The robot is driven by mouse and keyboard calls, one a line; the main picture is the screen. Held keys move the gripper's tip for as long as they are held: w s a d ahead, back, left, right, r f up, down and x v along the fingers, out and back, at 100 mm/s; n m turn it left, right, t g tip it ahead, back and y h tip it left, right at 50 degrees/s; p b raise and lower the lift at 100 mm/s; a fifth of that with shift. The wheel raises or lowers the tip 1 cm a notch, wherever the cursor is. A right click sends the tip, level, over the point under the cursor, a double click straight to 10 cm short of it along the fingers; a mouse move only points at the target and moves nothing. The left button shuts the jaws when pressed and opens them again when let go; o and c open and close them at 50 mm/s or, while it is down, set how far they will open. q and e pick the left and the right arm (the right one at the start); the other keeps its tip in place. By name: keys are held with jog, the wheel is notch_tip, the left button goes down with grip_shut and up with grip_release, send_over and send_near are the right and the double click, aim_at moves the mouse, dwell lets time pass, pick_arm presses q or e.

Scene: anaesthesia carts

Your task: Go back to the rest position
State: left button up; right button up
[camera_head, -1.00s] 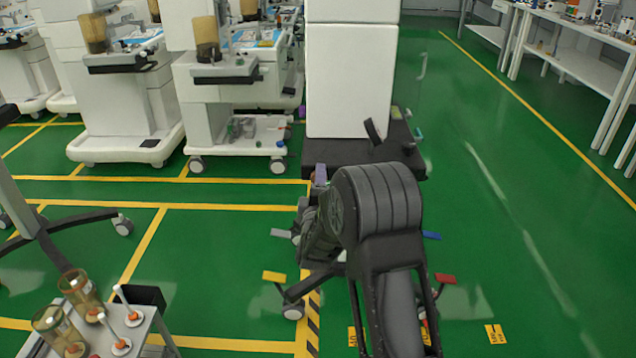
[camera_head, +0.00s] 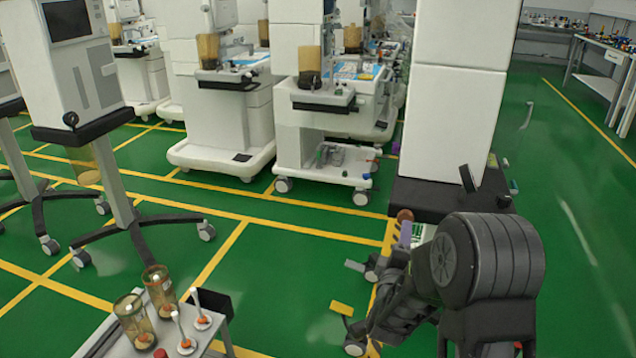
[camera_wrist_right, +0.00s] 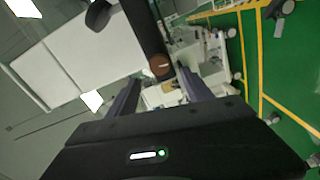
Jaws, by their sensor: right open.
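My right arm shows in the head view at the lower right, bent with its forearm going down and left. My right gripper (camera_wrist_right: 158,88) shows in the wrist view with two dark purplish fingers spread apart and nothing held between them. In the head view the gripper is mostly hidden behind the arm, and only a purple finger shows beside the base of a tall white cabinet (camera_head: 454,110). A brown round object (camera_wrist_right: 160,66) appears beyond the fingertips in the wrist view. My left gripper is not in view.
A small grey trolley (camera_head: 215,335) with amber canisters (camera_head: 160,290) and white-stemmed pieces stands at the lower left. A wheeled monitor stand (camera_head: 125,210) is at the left. White anaesthesia carts (camera_head: 215,120) stand behind. Green floor (camera_head: 570,260) is clear at the right.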

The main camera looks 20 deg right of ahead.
jog(key=s+a+f+m+g+y+p, duration=0.25)
jog(key=s+a+f+m+y, duration=0.2)
jog(key=a+f, duration=0.6)
jog(key=s+a+f+m+g+y+p, duration=0.1)
jog(key=s+a+f+m+g+y, duration=0.4)
jog(key=a+f, duration=0.55)
jog(key=s+a+f+g+y+p, duration=0.2)
jog(key=s+a+g+p, duration=0.1)
jog(key=s+a, duration=0.4)
jog(key=s+a+f+g+y+p, duration=0.2)
jog(key=s+a, duration=0.6)
jog(key=s, duration=0.5)
jog(key=shift+s+a+m+g+y+p, duration=0.35)
jog(key=shift+m+g+y+p, duration=0.1)
jog(key=shift+g+y+p, duration=0.25)
jog(key=shift+d+f, duration=0.1)
